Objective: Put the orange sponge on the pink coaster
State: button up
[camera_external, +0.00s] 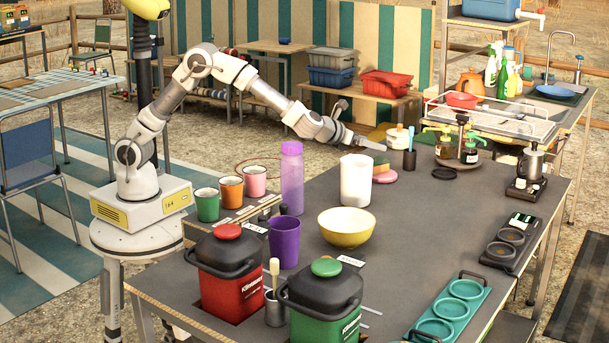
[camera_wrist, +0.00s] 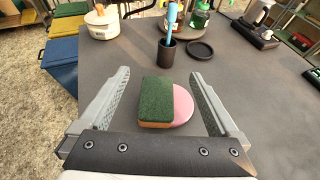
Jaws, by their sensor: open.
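The sponge (camera_wrist: 157,101) has a dark green top and an orange lower layer. In the wrist view it covers the left part of the pink coaster (camera_wrist: 183,104); I cannot tell how much of it rests on the coaster. In the external view the sponge (camera_external: 380,165) shows just behind the coaster (camera_external: 384,177). My gripper (camera_wrist: 160,73) is open, one finger on each side of the sponge and coaster, touching neither as far as I can see. In the external view my gripper (camera_external: 376,146) is above and slightly left of the sponge.
A dark cup with a blue brush (camera_wrist: 167,50) and a black coaster (camera_wrist: 200,49) lie beyond the sponge. A white pot (camera_wrist: 102,22) stands at the far left. A white canister (camera_external: 356,180) and a yellow bowl (camera_external: 346,228) are nearby. The tabletop (camera_external: 430,215) right of them is clear.

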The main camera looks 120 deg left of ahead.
jog(key=shift+r, duration=0.65)
jog(key=s+d+r+n+g+h, duration=0.1)
jog(key=s+d+r+n+h, duration=0.1)
jog(key=s+d+r+n, duration=0.35)
jog(key=s+d+r+n+h, duration=0.25)
jog(key=s+d+n, duration=0.4)
jog(key=d, duration=0.45)
jog(key=s+d+f+n+h, duration=0.2)
jog(key=s+d+n+h, duration=0.2)
jog(key=s+d, duration=0.6)
jog(key=s+d+f+n+t+h, duration=0.1)
jog(key=s+d+n+h, duration=0.3)
jog(key=s+d, duration=0.7)
jog(key=d+f+n, duration=0.1)
jog(key=d+n, duration=0.1)
jog(key=d, duration=0.2)
jog(key=shift+s+d+n, duration=0.2)
jog(key=shift+s+n, duration=0.05)
jog(key=shift+n, duration=0.05)
